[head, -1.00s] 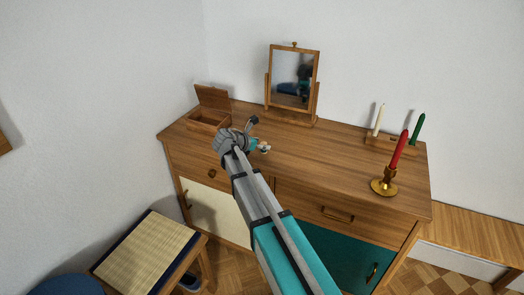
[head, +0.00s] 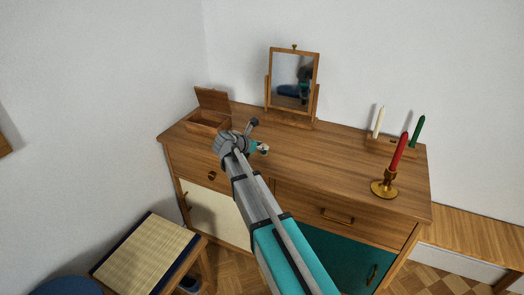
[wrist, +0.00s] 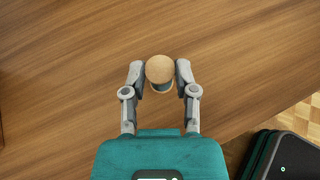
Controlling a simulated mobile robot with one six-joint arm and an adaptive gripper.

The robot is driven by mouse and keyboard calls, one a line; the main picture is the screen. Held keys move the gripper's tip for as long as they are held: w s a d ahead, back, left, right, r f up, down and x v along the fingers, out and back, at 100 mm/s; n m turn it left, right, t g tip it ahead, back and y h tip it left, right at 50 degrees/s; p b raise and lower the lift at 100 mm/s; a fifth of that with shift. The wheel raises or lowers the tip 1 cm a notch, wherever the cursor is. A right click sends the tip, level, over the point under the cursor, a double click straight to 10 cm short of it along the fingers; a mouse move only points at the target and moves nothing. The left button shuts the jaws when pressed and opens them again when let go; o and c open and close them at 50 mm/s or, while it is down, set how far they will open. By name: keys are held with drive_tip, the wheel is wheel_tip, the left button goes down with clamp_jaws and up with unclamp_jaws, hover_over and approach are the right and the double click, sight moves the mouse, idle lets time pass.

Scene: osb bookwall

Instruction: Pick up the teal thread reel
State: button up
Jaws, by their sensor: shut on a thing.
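In the head view my gripper (head: 262,149) is small and partly hidden by my arm, over the left part of the dresser top (head: 340,150). The reel's thread is mostly hidden. I cannot tell whether the reel touches the wood.
An open wooden box (head: 208,118) stands at the back left and a framed mirror (head: 294,80) at the back. At the right are a red candle (head: 398,153) in a brass holder (head: 384,188) and white and green candles. A woven-top stool (head: 148,255) stands front left.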

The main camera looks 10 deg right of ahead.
drive_tip(key=shift+r, duration=0.1)
drive_tip(key=shift+r+p, duration=0.9)
drive_tip(key=shift+p, duration=0.1)
drive_tip(key=s+a+r+p, duration=0.1)
drive_tip(key=s+r+p, duration=1)
drive_tip(key=s, duration=0.3)
drive_tip(key=shift+a, duration=0.15)
